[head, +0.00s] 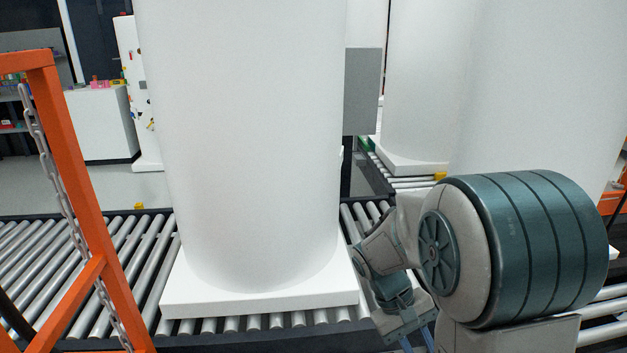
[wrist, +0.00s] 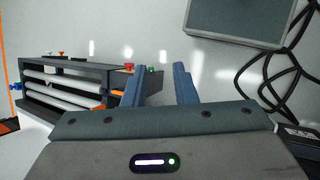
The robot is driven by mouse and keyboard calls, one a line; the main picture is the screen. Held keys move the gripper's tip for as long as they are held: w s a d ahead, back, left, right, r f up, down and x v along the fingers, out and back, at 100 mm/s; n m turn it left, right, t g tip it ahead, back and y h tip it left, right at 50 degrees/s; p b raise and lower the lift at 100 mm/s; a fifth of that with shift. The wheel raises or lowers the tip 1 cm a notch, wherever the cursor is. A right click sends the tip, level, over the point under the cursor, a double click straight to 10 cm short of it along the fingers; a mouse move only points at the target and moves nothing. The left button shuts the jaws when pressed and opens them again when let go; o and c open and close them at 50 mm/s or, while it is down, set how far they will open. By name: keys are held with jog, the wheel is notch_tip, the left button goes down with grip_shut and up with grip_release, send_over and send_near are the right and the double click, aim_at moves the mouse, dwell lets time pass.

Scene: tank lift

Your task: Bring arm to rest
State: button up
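My arm shows at the lower right of the head view, folded low in front of the roller conveyor. My gripper (head: 420,341) is at the bottom edge there, partly cut off, with only parts of its blue fingers showing. In the wrist view my gripper (wrist: 160,85) has its two blue fingers apart with nothing between them. Behind the fingers is a pale, shiny surface. A large white tank (head: 250,140) stands upright on a white square base on the conveyor, to the left of my arm.
The roller conveyor (head: 120,250) runs across the front. An orange frame (head: 85,190) with a chain stands at the left. More white tanks (head: 520,90) stand at the right. The wrist view shows a dark rack (wrist: 75,85), a grey panel (wrist: 235,18) and black cables (wrist: 285,75).

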jog(key=s+a+r+m+t+y+p, duration=0.1)
jog(key=s+a+r+t+y+p, duration=0.1)
jog(key=r, duration=0.8)
jog(key=s+a+r+m+t+y+p, duration=0.1)
jog(key=s+a+r+t+y+p, duration=0.2)
jog(key=r+p, duration=0.5)
jog(key=s+r+t, duration=0.1)
jog(key=s+r, duration=0.1)
jog(key=shift+s+m+t, duration=0.3)
jog(key=shift+s+t, duration=0.05)
jog(key=shift+t, duration=0.05)
dwell(1.6)
